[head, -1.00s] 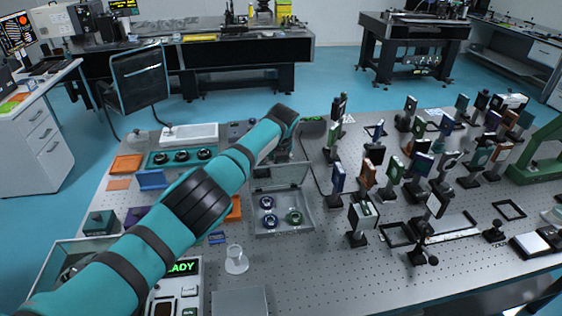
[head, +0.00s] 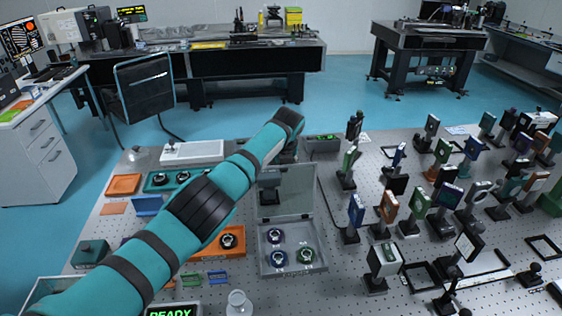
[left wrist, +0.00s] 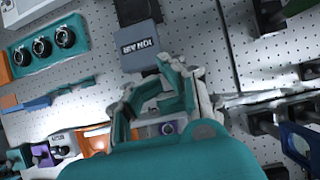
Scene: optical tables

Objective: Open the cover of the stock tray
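The stock tray (head: 264,262) is a shallow grey box on the perforated table, with two blue-ringed round parts and one green-ringed round part inside. Its see-through cover (head: 300,192) stands raised along the tray's back edge, so the tray is open at the top. My left arm reaches in from the left and its wrist bends down behind the cover. The left gripper (left wrist: 165,88) shows in the left wrist view near a dark box marked ION AIR (left wrist: 140,38). The fingertip gap is unclear, and I cannot tell whether it touches the cover. My right gripper is out of view.
Several post-mounted optics (head: 418,205) crowd the table to the right of the tray. An orange tray (head: 124,184) and a teal holder with round parts (head: 158,181) lie at the left. A small clear glass vessel (head: 239,303) stands in front.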

